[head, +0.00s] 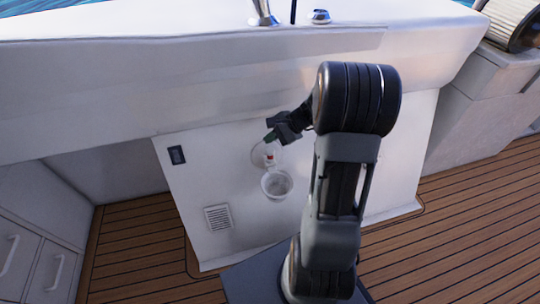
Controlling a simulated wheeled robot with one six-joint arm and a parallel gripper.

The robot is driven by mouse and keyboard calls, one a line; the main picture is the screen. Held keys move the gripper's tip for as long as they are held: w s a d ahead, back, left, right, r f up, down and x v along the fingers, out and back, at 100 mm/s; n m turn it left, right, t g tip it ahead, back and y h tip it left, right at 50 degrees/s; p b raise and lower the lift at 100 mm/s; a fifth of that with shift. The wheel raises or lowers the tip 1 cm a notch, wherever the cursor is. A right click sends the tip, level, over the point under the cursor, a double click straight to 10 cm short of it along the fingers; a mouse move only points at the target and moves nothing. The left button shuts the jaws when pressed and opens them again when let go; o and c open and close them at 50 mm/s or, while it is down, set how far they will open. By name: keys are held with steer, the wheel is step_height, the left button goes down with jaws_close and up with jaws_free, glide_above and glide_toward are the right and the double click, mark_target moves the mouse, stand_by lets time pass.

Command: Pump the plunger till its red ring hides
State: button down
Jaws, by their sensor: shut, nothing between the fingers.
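The plunger (269,147) is on the white panel, with a small patch of its red ring (270,156) showing below my gripper. Its upper part is mostly hidden by the fingers. A pale, clear-looking round bowl (277,184) sits just below it on the panel. My gripper (270,137) is at the top of the plunger, reaching in from the right. Its fingers look closed with nothing between them. I cannot tell whether they touch the plunger.
The white panel (190,190) carries a dark switch plate (177,155) and a vent grille (218,217). A white ledge (200,70) overhangs it. Drawers (35,260) stand at lower left. Wooden deck (470,215) is clear at right.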

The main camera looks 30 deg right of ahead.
mark_target(271, 151)
steer(key=shift+f+b, duration=0.55)
steer(key=shift+f, duration=0.65)
steer(key=shift+f, duration=0.2)
stand_by(1.0)
steer(key=shift+f+b, duration=0.25)
steer(key=shift+b, duration=0.05)
steer(key=shift+f+b, duration=0.7)
steer(key=shift+f, duration=0.3)
stand_by(1.0)
steer(key=shift+r, duration=0.2)
steer(key=shift+r+p, duration=1.2)
steer(key=shift+r, duration=0.05)
steer(key=shift+r, duration=0.1)
steer(key=shift+r+p, duration=2.1)
steer(key=shift+r, duration=0.3)
